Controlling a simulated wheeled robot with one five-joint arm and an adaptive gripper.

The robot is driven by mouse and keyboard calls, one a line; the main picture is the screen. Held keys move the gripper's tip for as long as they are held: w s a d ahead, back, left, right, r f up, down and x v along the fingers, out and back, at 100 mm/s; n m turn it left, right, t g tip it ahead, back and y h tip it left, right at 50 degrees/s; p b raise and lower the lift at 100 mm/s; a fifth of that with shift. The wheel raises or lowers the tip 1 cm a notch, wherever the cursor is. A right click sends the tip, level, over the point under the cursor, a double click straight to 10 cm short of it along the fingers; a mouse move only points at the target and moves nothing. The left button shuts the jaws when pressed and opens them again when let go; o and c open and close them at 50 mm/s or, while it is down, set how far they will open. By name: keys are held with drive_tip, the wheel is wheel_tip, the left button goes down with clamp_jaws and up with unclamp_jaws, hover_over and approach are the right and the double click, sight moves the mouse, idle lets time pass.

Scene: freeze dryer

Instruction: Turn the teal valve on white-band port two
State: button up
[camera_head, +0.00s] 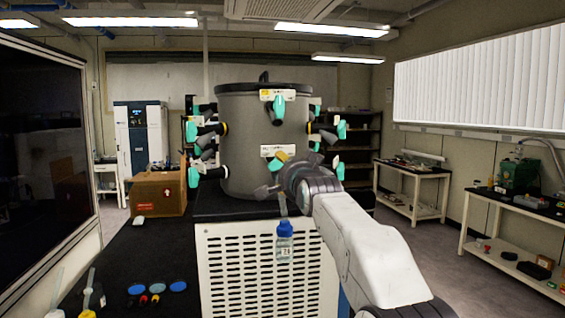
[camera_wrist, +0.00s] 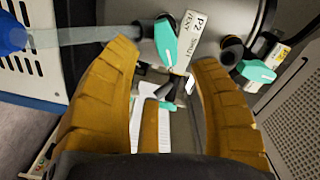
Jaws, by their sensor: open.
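The grey drum (camera_head: 238,120) of the freeze dryer carries several black ports with teal valves. In the wrist view, a teal valve (camera_wrist: 166,42) sits just beyond my fingertips, beside a white label (camera_wrist: 194,42) reading P2, SHUT and VENT. My gripper (camera_wrist: 163,55) has orange-brown fingers spread apart, with nothing held between them. I cannot tell whether either finger touches the valve.
A second teal valve (camera_wrist: 256,71) is close to the right finger. A clear tube (camera_wrist: 85,35) runs left of the fingers to a blue-capped bottle (camera_head: 285,245) in front of the white vented cabinet (camera_head: 235,265). A cardboard box (camera_head: 158,193) stands left of the drum.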

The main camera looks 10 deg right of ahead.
sight(282, 164)
drive_tip(key=w+p, duration=0.1)
drive_tip(key=p, duration=0.1)
drive_tip(key=w+p, duration=0.3)
drive_tip(key=p, duration=0.1)
drive_tip(key=shift+w+r, duration=0.35)
drive_tip(key=shift+w+f+p, duration=0.15)
drive_tip(key=shift+w+p, duration=0.75)
drive_tip(key=shift+w, duration=0.45)
clamp_jaws()
